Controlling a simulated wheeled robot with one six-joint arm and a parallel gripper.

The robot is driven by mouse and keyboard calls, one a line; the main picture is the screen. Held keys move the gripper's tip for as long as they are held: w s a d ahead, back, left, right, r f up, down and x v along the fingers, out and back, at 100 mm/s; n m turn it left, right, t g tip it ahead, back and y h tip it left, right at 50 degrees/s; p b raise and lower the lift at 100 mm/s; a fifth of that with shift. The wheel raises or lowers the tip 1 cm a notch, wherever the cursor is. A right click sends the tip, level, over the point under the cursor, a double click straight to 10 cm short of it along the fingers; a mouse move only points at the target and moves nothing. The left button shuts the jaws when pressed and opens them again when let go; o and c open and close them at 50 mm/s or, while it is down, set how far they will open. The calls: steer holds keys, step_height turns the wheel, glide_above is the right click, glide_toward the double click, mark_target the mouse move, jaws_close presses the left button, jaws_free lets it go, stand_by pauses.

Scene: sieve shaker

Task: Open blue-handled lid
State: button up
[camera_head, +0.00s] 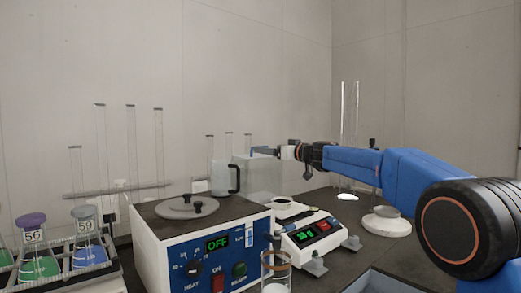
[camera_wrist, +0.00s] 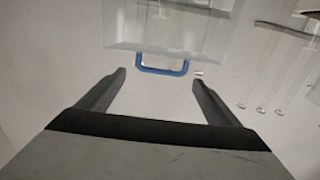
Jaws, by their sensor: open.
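The blue handle (camera_wrist: 163,71) is a U-shaped bar on the edge of a clear, box-like lid (camera_wrist: 170,30) in the wrist view. My gripper (camera_wrist: 158,79) is open, with its two dark fingers on either side of the handle and the tips close to its level. No clear contact shows. In the head view my gripper (camera_head: 268,152) is at the top of a clear box (camera_head: 262,180) behind the balance. The handle is too small to tell apart from the gripper there.
A blue-fronted heater box (camera_head: 208,258) with a round plate stands left of the balance (camera_head: 306,236). A dark-handled jug (camera_head: 222,178) and tall glass cylinders (camera_head: 130,145) stand behind. Flasks in a rack (camera_head: 70,262) are at far left. A round white base (camera_head: 386,224) sits under my arm.

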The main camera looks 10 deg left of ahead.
steer(key=x, duration=0.7)
steer(key=shift+a, duration=0.15)
steer(key=c, duration=1.2)
steer(key=shift+v, duration=2.05)
steer(key=shift+w+r, duration=0.1)
